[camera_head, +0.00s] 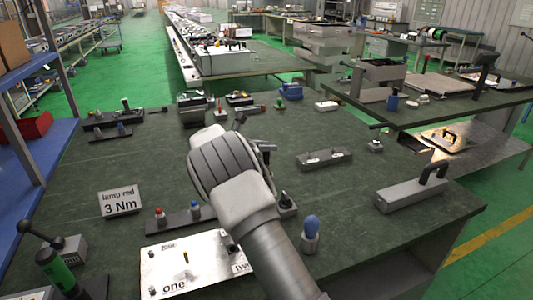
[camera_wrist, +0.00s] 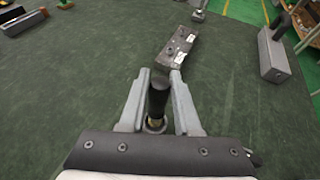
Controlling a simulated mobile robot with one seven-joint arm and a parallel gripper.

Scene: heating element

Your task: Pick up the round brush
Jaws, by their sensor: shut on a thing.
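My gripper (camera_wrist: 160,73) is shut in the wrist view on a dark, upright-looking cylinder, which I take to be the round brush (camera_wrist: 158,98). A pale brassy ring shows at its end nearer the palm. Its bristles cannot be made out. In the head view my gripper (camera_head: 267,150) is mostly hidden behind my wrist, above the middle of the dark green table (camera_head: 345,210). The brush cannot be made out there, and I cannot tell whether it touches the table.
A grey block (camera_head: 325,158) lies just beyond the fingers, also in the wrist view (camera_wrist: 178,45). A grey box with a black handle (camera_head: 410,192) stands at right. A blue-topped piece (camera_head: 311,232) and a white plate (camera_head: 185,268) are nearer. Bare table lies left of the gripper.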

